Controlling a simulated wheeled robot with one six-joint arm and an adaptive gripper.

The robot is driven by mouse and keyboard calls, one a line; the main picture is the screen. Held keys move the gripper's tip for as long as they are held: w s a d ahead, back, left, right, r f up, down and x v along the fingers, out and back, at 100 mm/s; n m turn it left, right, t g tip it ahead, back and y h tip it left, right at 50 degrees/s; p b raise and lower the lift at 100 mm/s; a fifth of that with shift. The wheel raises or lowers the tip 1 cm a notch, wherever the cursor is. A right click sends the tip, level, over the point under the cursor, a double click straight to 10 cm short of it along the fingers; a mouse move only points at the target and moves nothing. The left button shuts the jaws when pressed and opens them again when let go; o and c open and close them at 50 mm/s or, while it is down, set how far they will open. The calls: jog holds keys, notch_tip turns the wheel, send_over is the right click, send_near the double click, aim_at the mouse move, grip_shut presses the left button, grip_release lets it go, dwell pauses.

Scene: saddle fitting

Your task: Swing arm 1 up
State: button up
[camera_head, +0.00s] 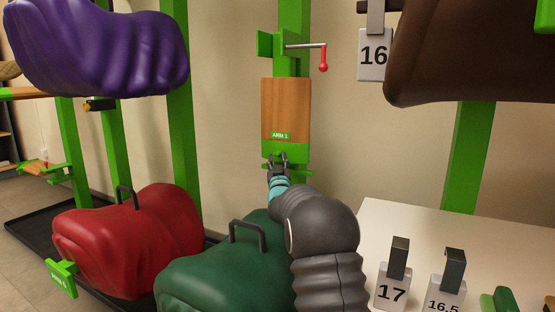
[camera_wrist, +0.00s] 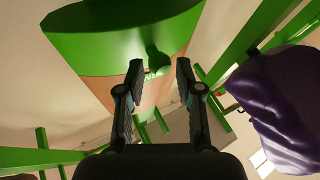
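Arm 1 is a wooden board (camera_head: 286,103) with a green end piece labelled "ARM 1" at its lower edge. It hangs roughly upright along a green post. In the wrist view its green end (camera_wrist: 110,32) fills the upper part, with some wood below. My gripper (camera_head: 279,157) is at the lower end of the board, just under the label. In the wrist view my gripper (camera_wrist: 158,70) is open, its two fingers apart on either side of a small green part (camera_wrist: 158,60) at the board's end. I cannot tell whether the fingers touch it.
A red-handled crank (camera_head: 323,60) sticks out above the board. A green saddle (camera_head: 225,278) and a red saddle (camera_head: 130,240) lie low on the left; a purple saddle (camera_head: 105,50) is above. A brown saddle (camera_head: 470,50) is upper right. A white table (camera_head: 420,225) holds numbered gauges.

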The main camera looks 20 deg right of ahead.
jog(key=shift+w+d+r, duration=0.2)
jog(key=shift+w+r, duration=0.1)
jog(key=shift+w, duration=0.35)
grip_shut()
